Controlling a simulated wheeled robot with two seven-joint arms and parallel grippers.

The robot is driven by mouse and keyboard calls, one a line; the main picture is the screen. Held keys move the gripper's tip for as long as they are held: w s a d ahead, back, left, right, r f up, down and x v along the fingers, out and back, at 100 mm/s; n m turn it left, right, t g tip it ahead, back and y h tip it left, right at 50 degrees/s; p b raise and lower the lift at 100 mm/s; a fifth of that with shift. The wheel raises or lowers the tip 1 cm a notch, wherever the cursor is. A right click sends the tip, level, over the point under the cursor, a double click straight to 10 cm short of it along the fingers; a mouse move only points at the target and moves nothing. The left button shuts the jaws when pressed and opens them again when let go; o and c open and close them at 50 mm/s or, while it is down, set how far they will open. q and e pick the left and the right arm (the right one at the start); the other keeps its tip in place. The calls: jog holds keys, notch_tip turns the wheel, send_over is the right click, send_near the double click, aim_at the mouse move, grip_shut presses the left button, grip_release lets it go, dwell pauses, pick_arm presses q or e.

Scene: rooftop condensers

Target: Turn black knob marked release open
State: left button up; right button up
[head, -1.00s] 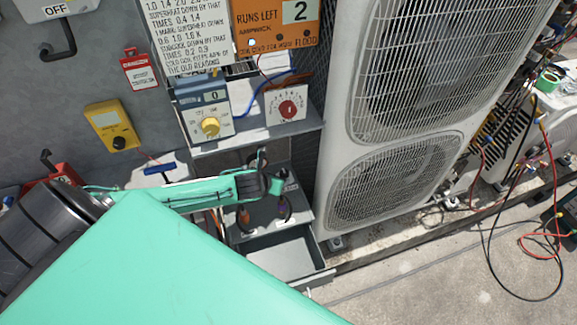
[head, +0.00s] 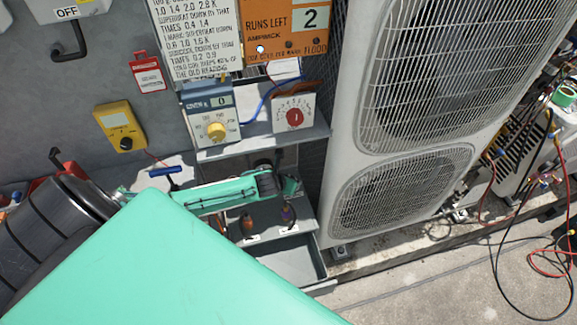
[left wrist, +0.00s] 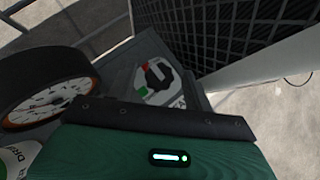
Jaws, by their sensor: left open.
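In the left wrist view a black knob (left wrist: 157,76) sits on a pale round plate with red and green marks, just beyond the gripper's dark front edge. I cannot read its marking. My left gripper (head: 288,186), green with dark parts, reaches in from the left over the lower shelf in the head view. It is open, and its fingers are hard to make out. The knob cannot be clearly made out in the head view. I see no contact between gripper and knob. My right gripper is not in view.
A black-rimmed gauge (left wrist: 45,92) stands close at left in the wrist view. An upper shelf (head: 270,140) overhangs the gripper, below a yellow-knob meter (head: 216,130) and a red-knob dial (head: 294,117). A large condenser (head: 350,130) stands right; an open grey tray (head: 285,265) lies below.

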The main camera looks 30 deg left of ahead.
pick_arm(q)
jog(key=c, duration=1)
jog(key=shift+w+d+r+n+g+y+p, duration=0.1)
jog(key=shift+n+g+y+p, duration=0.05)
jog(key=shift+n+y+p, duration=0.4)
jog(key=shift+s+d+r+n+g+y+p, duration=0.1)
jog(key=shift+n+y+p, duration=0.3)
jog(key=shift+n+p, duration=0.2)
jog(key=shift+w+d+n+g+y+p, duration=0.1)
jog(key=shift+n+g+y+p, duration=0.05)
jog(key=shift+n+y+p, duration=0.45)
jog(key=n+g+y+p, duration=0.1)
jog(key=n+y+p, duration=0.1)
jog(key=n, duration=0.1)
jog(key=shift+w+d+n, duration=0.1)
jog(key=shift+n, duration=0.25)
jog(key=n+g+y, duration=0.1)
jog(key=n+g+y+p, duration=0.1)
jog(key=n, duration=0.1)
jog(key=shift+w+d+f+n+g+p, duration=0.1)
jog(key=shift+w+n+g+p, duration=0.05)
jog(key=shift+n+g+p, duration=0.15)
jog(key=n+g, duration=0.2)
jog(key=shift+w+f+n+y, duration=0.1)
jog(key=shift+n+y, duration=0.25)
jog(key=shift+n, duration=0.35)
jog(key=shift+g, duration=0.3)
